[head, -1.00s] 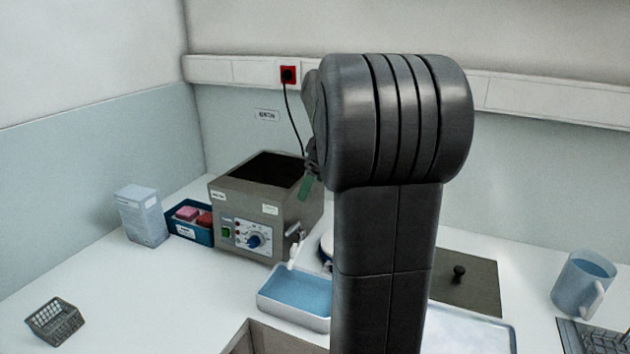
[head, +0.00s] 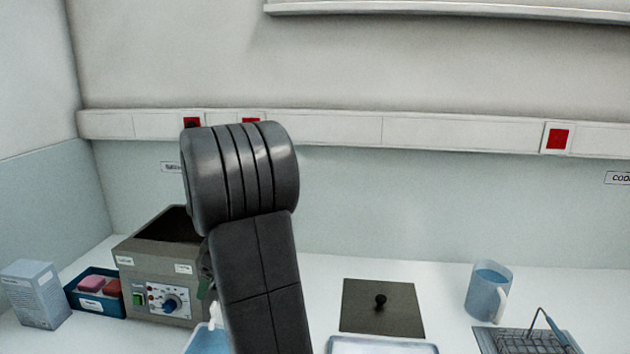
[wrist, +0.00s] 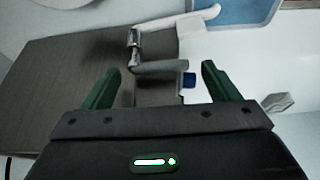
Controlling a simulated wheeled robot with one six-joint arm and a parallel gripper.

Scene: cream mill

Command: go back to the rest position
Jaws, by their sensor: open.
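My gripper (wrist: 160,85) shows in the wrist view with its two green fingers wide apart and nothing between them. Beyond the fingers is the side of a grey-brown bath unit (wrist: 60,85) with a metal tap and a pale lever. In the head view my dark arm stands in front of the bench, and the gripper end is mostly hidden behind it. The bath unit (head: 140,250) stands left of the arm, open at the top, with a blue knob and a green switch.
A blue tray (head: 97,311) with pink and red blocks and a pale box (head: 35,295) stand at left. A flat dark lid (head: 382,308) with a black knob lies right of my arm. A blue jug (head: 488,293) and a dark rack (head: 525,341) are at right.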

